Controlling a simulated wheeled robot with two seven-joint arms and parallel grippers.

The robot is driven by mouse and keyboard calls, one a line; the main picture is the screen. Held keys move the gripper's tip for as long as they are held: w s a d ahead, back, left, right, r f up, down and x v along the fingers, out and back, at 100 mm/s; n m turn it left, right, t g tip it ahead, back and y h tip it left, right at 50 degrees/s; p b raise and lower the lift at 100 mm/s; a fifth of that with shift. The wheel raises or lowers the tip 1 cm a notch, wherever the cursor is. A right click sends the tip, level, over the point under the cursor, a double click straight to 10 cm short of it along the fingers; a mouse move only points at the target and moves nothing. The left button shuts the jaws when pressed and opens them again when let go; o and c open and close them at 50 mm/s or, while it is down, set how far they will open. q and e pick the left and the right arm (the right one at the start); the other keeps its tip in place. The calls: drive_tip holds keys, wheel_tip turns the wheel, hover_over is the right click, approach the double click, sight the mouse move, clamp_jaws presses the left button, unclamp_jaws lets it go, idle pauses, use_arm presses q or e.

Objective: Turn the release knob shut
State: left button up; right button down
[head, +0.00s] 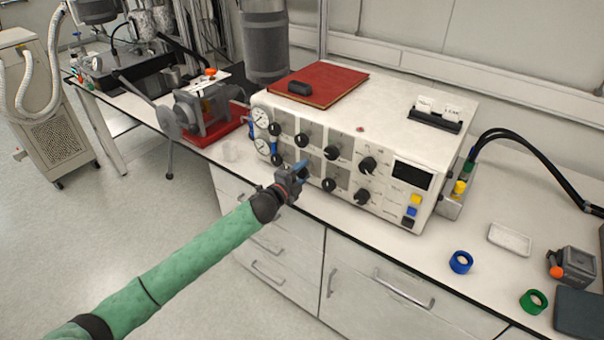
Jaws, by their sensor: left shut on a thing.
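A white control box (315,115) stands on the bench with two rows of black knobs on its front panel. The upper row includes knobs at the left (275,129) and right (368,165); the lower row includes a middle knob (329,185) and a right knob (362,196). My left gripper (298,171) is at the lower row, shut on a knob that its jaws largely hide. The labels are too small to read, so I cannot tell by print which is the release knob. My right gripper is not in view.
Two pressure gauges (262,132) sit at the panel's left end. A red book (325,82) lies on top of the box. A red-based clamp device (205,115) stands to the left. Blue and green rings (461,262) (534,301) lie at the right. The bench front strip is narrow.

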use_arm(q)
drive_tip(key=shift+m, duration=1.8)
drive_tip(key=shift+f+m, duration=0.1)
drive_tip(key=shift+m, duration=1.4)
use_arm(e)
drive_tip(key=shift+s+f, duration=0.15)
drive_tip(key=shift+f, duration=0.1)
use_arm(q)
drive_tip(key=shift+m, duration=0.3)
drive_tip(key=o, duration=1)
drive_tip(key=shift+c, duration=0.2)
